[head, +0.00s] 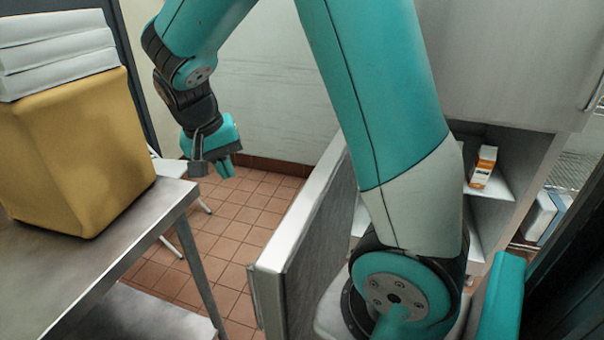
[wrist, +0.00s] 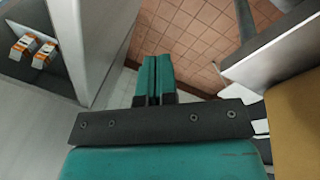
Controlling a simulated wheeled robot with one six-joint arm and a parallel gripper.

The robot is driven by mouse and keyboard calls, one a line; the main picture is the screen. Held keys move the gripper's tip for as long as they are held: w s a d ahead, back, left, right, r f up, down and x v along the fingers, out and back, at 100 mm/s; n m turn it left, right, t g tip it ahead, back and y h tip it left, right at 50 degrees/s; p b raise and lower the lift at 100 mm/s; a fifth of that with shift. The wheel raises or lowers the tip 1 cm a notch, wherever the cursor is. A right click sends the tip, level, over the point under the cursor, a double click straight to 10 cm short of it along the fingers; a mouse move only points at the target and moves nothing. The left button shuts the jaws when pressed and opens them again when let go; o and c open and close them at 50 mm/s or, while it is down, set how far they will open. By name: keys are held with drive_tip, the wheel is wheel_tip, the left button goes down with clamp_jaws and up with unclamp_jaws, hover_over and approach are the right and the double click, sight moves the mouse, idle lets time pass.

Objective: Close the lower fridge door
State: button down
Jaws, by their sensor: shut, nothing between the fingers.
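The lower fridge door (head: 318,232) stands open in the head view, swung out from the fridge, with its top edge running diagonally across the middle. A grey panel (wrist: 98,45) in the wrist view, beside the open compartment, appears to be this same door. My gripper (head: 226,168) is beyond the door and to its left, pointing down above the tiled floor and apart from the door. In the wrist view its teal fingers (wrist: 153,75) are together with nothing between them. My arm hides part of the door and the fridge opening.
The fridge interior holds a small orange-and-white carton (head: 484,166) on a shelf; the wrist view shows two cartons (wrist: 34,50). A metal table (head: 120,240) with a yellow box (head: 75,150) stands at left. Tiled floor (head: 225,215) is clear between table and door.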

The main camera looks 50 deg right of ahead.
drive_tip(key=w+d+f+m+g+h+p, duration=0.1)
drive_tip(key=d+m+g+h, duration=0.1)
drive_tip(key=d+m, duration=0.3)
drive_tip(key=w+d+f+m+g+h, duration=0.1)
drive_tip(key=w+d+f+m, duration=0.15)
drive_tip(key=d, duration=0.35)
drive_tip(key=s+d+f+m+p, duration=0.1)
drive_tip(key=s+d+f+p, duration=0.1)
drive_tip(key=s+d+f, duration=0.4)
drive_tip(key=shift+s+d+f+p, duration=0.35)
drive_tip(key=shift+s+f, duration=0.4)
drive_tip(key=shift+s, duration=0.4)
